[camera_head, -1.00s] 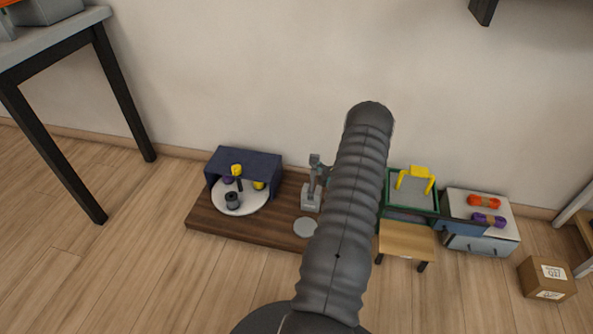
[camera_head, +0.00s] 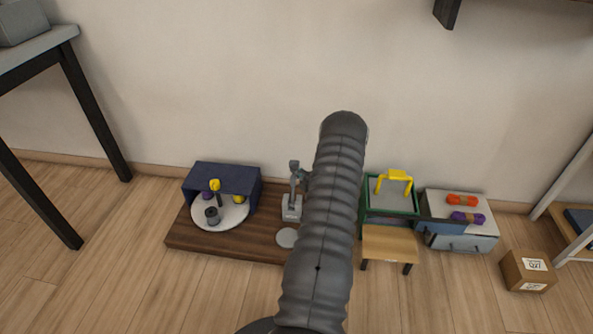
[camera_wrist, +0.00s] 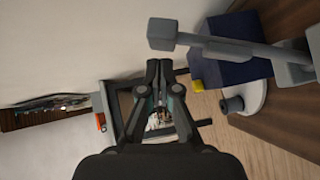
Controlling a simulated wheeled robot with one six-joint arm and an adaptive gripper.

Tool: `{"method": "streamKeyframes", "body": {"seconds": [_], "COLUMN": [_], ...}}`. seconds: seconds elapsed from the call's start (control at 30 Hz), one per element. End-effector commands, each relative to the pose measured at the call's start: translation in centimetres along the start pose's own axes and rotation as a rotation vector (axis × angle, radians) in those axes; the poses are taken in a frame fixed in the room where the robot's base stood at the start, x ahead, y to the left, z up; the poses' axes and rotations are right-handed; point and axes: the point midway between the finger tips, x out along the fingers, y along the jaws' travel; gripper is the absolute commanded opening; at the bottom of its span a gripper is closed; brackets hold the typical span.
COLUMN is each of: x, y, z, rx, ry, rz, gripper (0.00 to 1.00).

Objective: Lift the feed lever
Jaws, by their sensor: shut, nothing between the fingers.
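The feed lever looks to be the grey arm on the grey upright stand (camera_head: 293,192), on the brown wooden base just left of my arm in the head view. In the wrist view, a grey lever (camera_wrist: 225,48) with a square block at its end (camera_wrist: 163,34) crosses the upper right. My gripper (camera_wrist: 158,68) is shut and empty. In the wrist picture its fingertips lie just below the block, with a visible gap; the depth between them is unclear. In the head view my own arm hides most of the gripper.
A dark blue box (camera_head: 222,178) and a white turntable (camera_head: 232,216) with spools share the wooden base (camera_head: 195,240). A grey disc (camera_head: 287,238) lies near the stand. Right of my arm are a green-rimmed tray (camera_head: 372,207), a small wooden table (camera_head: 390,243) and a cardboard box (camera_head: 527,271).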

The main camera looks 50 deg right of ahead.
Motion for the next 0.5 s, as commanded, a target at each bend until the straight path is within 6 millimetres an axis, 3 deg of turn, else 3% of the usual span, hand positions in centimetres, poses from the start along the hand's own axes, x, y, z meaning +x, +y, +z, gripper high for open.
{"method": "streamKeyframes", "body": {"seconds": [0.2,0.5], "x": [-2.1,-8.1], "y": [1.2,1.4], "z": [-2.8,-2.6], "rx": [0.003,0.000], "ry": [0.000,0.002], "rz": [-0.002,-0.001], "gripper": [0.00,0.00]}}
